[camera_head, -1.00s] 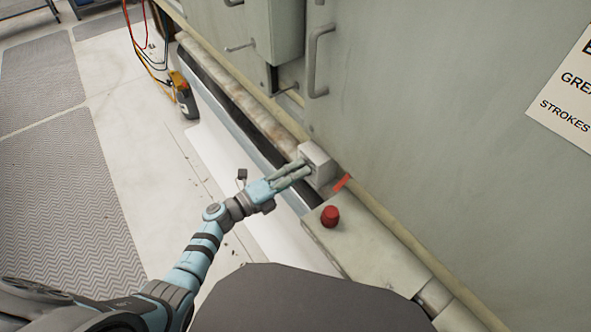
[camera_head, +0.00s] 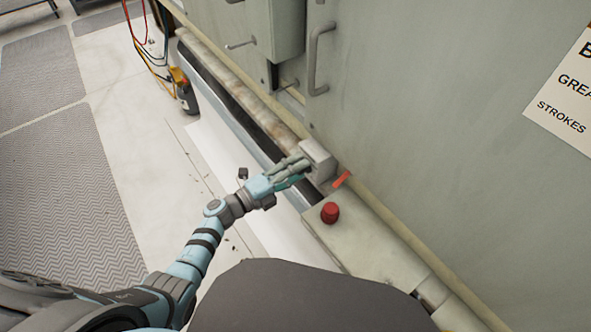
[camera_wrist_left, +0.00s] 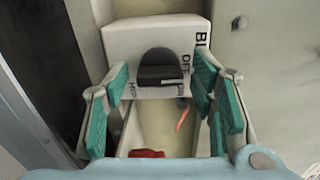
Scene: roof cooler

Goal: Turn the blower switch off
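The blower switch is a black rotary knob (camera_wrist_left: 161,68) on the front of a pale box (camera_wrist_left: 150,35) with printed lettering, of which "OFF" beside the knob is readable. The box also shows in the head view (camera_head: 319,158), where the knob is hidden. My left gripper (camera_head: 303,168) is right in front of the box. I cannot tell whether the fingertips touch the box. My right gripper is not in view.
A red button (camera_head: 330,212) stands on the ledge near the box, with a red tag (camera_head: 342,180) beside it. A large grey-green cabinet (camera_head: 430,90) with a handle (camera_head: 318,60) rises behind. A yellow meter with cables (camera_head: 181,88) sits further along the wall.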

